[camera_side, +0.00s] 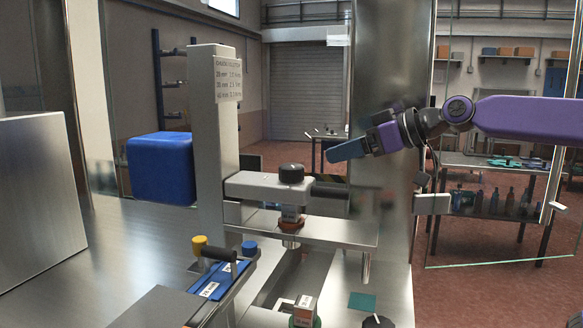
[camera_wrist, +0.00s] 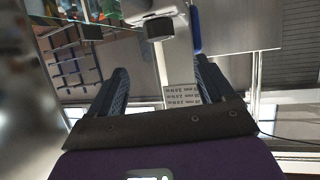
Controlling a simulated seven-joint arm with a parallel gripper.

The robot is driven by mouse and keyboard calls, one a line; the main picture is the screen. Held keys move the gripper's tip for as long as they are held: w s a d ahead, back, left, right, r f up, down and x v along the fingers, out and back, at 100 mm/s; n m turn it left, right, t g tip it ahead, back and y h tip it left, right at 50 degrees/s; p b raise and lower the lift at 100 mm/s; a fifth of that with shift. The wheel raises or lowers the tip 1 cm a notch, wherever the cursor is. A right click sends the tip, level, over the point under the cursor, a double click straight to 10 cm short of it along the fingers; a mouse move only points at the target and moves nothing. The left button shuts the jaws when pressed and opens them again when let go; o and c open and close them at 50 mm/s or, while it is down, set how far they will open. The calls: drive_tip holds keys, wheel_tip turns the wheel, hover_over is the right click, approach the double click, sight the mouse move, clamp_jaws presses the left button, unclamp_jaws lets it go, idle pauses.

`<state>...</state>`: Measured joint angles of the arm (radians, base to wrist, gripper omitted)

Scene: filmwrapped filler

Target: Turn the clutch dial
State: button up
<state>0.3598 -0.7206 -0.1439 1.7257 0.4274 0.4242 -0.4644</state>
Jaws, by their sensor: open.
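A black round dial (camera_side: 291,173) with a small light mark sits on top of the metal head of the filler machine. I take it as the clutch dial. It also shows in the wrist view as a dark cylinder (camera_wrist: 158,28) beyond my fingertips. My gripper (camera_side: 334,152) is open and empty, to the right of the dial and slightly above it, apart from it. In the wrist view my two fingers (camera_wrist: 160,68) are spread wide, with the dial ahead of the gap between them.
A black handle (camera_side: 330,190) sticks out right of the head. A torque sign (camera_side: 228,79) hangs on the metal column (camera_side: 208,130), with a blue box (camera_side: 160,168) beside it. Below are a blue tray (camera_side: 215,285), a capped bottle (camera_side: 304,312) and another black knob (camera_side: 377,321).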

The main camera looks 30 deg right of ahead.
sight(295, 166)
drive_tip(key=x, duration=1.4)
drive_tip(key=shift+r, duration=0.1)
drive_tip(key=shift+a, duration=0.1)
drive_tip(key=c, duration=1)
